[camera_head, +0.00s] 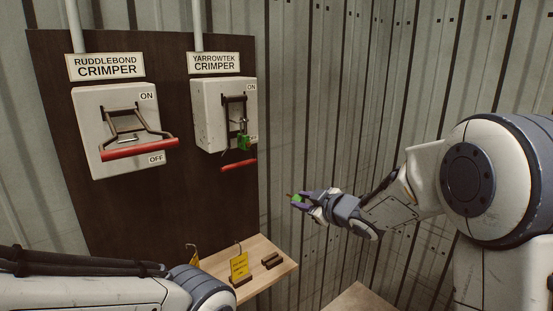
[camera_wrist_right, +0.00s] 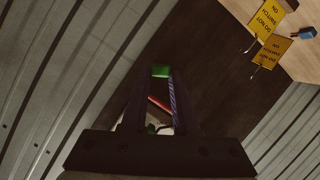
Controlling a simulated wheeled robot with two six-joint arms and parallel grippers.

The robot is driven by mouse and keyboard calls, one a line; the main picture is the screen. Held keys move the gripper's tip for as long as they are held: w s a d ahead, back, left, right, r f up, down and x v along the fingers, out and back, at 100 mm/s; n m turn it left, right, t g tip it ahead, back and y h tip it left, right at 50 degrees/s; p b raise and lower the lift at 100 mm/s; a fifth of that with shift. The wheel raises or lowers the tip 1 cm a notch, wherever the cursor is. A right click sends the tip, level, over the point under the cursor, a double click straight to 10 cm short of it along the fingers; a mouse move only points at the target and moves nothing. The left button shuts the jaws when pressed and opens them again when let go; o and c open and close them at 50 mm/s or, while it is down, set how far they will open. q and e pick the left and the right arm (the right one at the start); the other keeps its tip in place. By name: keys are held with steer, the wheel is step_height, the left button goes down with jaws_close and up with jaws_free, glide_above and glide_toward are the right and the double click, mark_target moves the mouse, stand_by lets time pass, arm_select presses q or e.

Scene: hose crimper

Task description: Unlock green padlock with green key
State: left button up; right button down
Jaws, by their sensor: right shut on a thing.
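The green padlock (camera_head: 244,143) hangs at the lower right of the Yarrowtek switch box (camera_head: 210,115), by the lever, above the red handle (camera_head: 238,165). Whether its shackle is closed is too small to tell. My right gripper (camera_head: 296,199) is shut on the green key (camera_head: 297,198), to the right of the padlock and lower in the head view, apart from it. In the right wrist view, the green key (camera_wrist_right: 160,71) shows between the fingertips. My left gripper is out of view.
The Ruddlebond switch box (camera_head: 118,130), with a red handle, is left on the dark board (camera_head: 185,205). A wooden shelf (camera_head: 270,247) below holds a yellow tag (camera_head: 239,266) and dark blocks. A small blue object (camera_wrist_right: 308,33) shows in the wrist view. Corrugated wall stands at right.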

steer(key=s+a+r+n+t+h, duration=0.1)
steer(key=s+a+r, duration=0.2)
steer(key=r, duration=0.4)
steer(key=s+a+r, duration=0.2)
steer(key=a+r, duration=0.2)
steer(key=r, duration=0.3)
steer(key=shift+w+a+b, duration=0.95)
steer(key=shift+w+a, duration=0.7)
steer(key=shift+w, duration=0.65)
steer(key=shift+s+d+r+m+g+y+p, duration=0.1)
steer(key=shift+s+d+m+g+y+p, duration=0.85)
steer(key=shift+p, duration=3.65)
steer(key=shift+s+d+r+m+g+y+p, duration=0.2)
steer(key=shift+m+p, duration=1.3)
steer(key=shift+p, duration=3.05)
steer(key=shift+s+d+f+m+g+y+p, duration=0.1)
steer(key=shift+s+d+m+g+y+p, duration=0.9)
steer(key=shift+p, duration=3.6)
